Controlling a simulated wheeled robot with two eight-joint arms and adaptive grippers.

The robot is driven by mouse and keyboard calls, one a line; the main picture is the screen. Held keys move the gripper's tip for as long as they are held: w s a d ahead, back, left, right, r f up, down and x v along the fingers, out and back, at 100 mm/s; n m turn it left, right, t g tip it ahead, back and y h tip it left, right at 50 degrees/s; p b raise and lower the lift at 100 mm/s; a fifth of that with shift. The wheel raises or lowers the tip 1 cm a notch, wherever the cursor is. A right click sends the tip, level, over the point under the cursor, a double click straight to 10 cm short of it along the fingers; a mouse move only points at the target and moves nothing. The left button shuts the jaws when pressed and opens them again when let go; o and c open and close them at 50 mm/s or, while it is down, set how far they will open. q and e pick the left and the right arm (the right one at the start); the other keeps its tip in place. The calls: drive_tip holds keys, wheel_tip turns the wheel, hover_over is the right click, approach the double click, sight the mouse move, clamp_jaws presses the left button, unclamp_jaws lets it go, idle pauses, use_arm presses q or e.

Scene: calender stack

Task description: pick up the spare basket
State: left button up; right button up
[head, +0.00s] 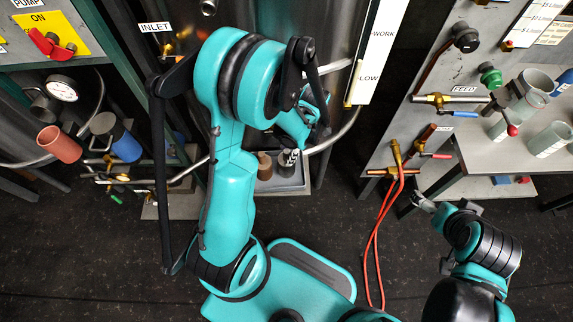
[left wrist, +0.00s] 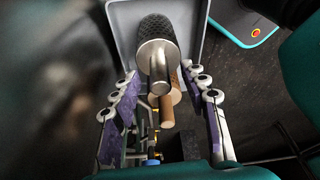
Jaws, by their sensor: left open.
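In the left wrist view a dark mesh cylinder with a shiny metal end cap and a short metal stem, which looks like the spare basket (left wrist: 156,32), lies in or over a grey tray (left wrist: 117,16). My left gripper (left wrist: 163,105) is open, with its two fingers apart on either side below the cap and stem. Nothing is visibly gripped. In the head view a small dark upright piece on the grey platform (head: 297,184) may be the same basket; my left arm partly covers that area. My right gripper (head: 424,203) is at lower right, too small to read.
A tan cylinder (left wrist: 173,80) is close to the basket's stem, between my fingers. In the head view, a curved metal pipe (head: 338,139) runs beside my left gripper. Red hoses (head: 377,235) hang from the right panel. Dark floor (head: 110,255) is open at lower left.

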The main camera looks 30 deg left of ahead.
use_arm(q)
clamp_jaws()
